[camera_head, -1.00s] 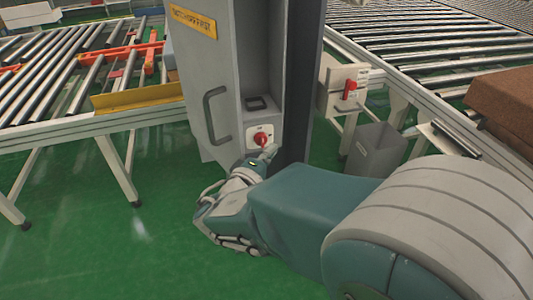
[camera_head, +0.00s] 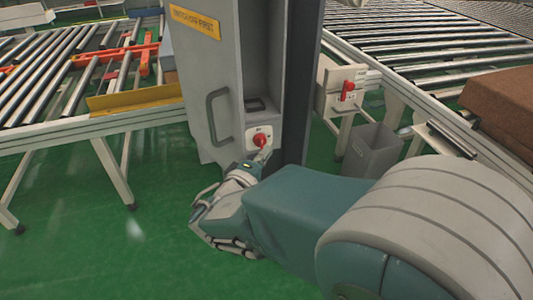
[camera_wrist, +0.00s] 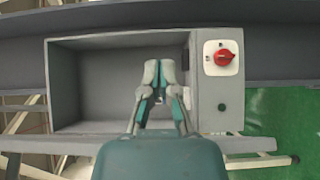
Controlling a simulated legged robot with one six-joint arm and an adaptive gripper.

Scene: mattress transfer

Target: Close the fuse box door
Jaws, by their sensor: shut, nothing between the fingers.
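The fuse box is a tall grey cabinet (camera_head: 266,60) in the head view. A red rotary switch (camera_head: 260,141) sits on a white plate low on the box. The door is not clearly seen there.
Roller conveyors stand at the left (camera_head: 60,70) and right (camera_head: 420,40) of the box. A grey bin (camera_head: 372,150) and a panel with a red switch (camera_head: 347,90) are to the right. A brown block (camera_head: 505,105) lies on the right conveyor. Green floor is clear at front left.

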